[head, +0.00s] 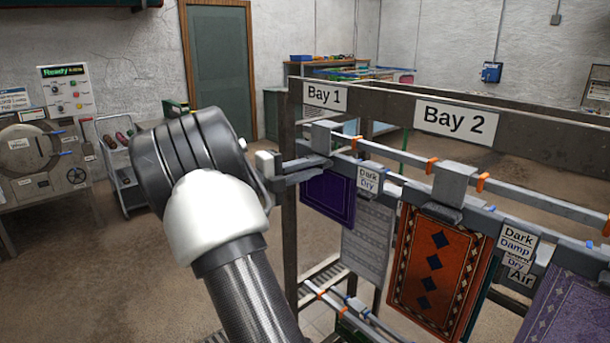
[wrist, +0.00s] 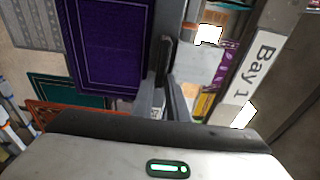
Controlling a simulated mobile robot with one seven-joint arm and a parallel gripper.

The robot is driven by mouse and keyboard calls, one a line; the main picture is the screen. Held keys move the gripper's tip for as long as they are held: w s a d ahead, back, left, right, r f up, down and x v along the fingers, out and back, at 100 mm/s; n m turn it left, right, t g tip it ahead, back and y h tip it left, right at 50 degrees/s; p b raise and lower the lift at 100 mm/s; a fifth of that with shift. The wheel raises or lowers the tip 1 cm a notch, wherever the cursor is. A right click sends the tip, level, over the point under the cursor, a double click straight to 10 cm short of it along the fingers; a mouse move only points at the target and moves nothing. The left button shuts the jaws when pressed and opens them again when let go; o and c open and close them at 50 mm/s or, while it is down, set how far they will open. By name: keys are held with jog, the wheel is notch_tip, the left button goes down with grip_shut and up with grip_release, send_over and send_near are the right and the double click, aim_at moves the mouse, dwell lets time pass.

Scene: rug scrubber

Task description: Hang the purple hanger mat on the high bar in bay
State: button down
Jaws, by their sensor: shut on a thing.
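The purple hanger mat (head: 328,198) hangs upright under its grey hanger in Bay 1. It also shows in the wrist view (wrist: 108,45), dark purple with a thin light border. My gripper (head: 298,169) is shut on the left end of the hanger; in the wrist view its fingers (wrist: 168,85) are beside the mat's edge. The high bar (head: 385,155) runs from Bay 1 toward the lower right, with orange clips on it. The hanger's grey top block (head: 322,136) is at the bar's left end; I cannot tell whether it rests on the bar.
The Bay 1 sign (head: 325,95) and Bay 2 sign (head: 456,121) are on a beam above the bar. A grey mat (head: 368,240) hangs lower, and an orange mat (head: 437,272) hangs to the right. A rack post (head: 290,225) stands just below my gripper. A lilac mat (head: 570,305) is at far right.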

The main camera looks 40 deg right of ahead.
aim_at(331, 171)
jog(key=shift+w+d+b, duration=0.15)
jog(key=shift+d+b, duration=1.85)
jog(key=shift+d, duration=0.75)
jog(key=shift+d+p, duration=0.1)
jog(key=shift+p, duration=0.2)
jog(key=shift+f+p, duration=0.45)
jog(key=shift+f, duration=0.95)
